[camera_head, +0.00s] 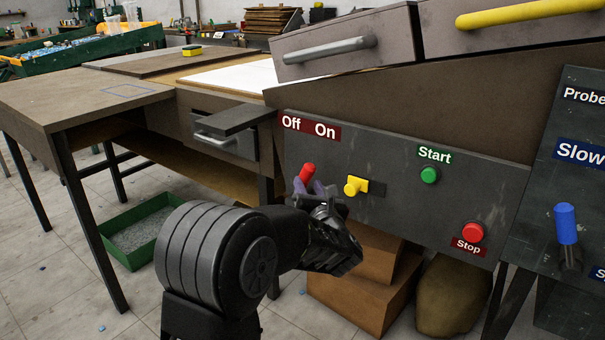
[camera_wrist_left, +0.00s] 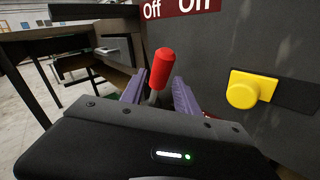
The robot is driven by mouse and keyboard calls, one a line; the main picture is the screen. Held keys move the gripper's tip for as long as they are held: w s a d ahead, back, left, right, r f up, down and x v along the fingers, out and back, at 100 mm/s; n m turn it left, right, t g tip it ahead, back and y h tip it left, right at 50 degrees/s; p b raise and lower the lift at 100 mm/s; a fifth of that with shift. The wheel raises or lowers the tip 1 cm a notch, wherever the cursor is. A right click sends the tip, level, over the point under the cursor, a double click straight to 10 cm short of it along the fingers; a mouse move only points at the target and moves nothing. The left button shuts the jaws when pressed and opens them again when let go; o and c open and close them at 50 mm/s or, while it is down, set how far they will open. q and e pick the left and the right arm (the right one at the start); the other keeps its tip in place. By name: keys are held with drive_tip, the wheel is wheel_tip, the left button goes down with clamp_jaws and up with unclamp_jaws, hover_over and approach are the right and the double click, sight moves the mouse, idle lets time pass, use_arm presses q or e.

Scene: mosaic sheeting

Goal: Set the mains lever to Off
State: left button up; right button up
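The mains lever has a red grip (camera_head: 307,173) and stands out from the grey panel below the red "Off" and "On" label (camera_head: 311,126). Its grip leans a little to the right in the head view. My left gripper (camera_head: 318,190) is at the lever, with its purple fingers low beside the grip. In the left wrist view the red grip (camera_wrist_left: 161,66) rises between the two fingers of my left gripper (camera_wrist_left: 160,82). The fingers are apart, with gaps showing around the metal stem. The lever's base is hidden. My right gripper is not in view.
A yellow knob (camera_head: 356,186) sits on the panel just right of the lever. A green Start button (camera_head: 429,175), a red Stop button (camera_head: 473,232) and a blue lever (camera_head: 566,224) are farther right. A dark drawer (camera_head: 228,137) juts out at the left.

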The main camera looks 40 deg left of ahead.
use_arm(q)
drive_tip(key=b+x, duration=0.1)
drive_tip(key=x, duration=0.6)
drive_tip(key=shift+w+a, duration=0.25)
clamp_jaws()
drive_tip(key=shift+f, duration=0.1)
idle(1.1)
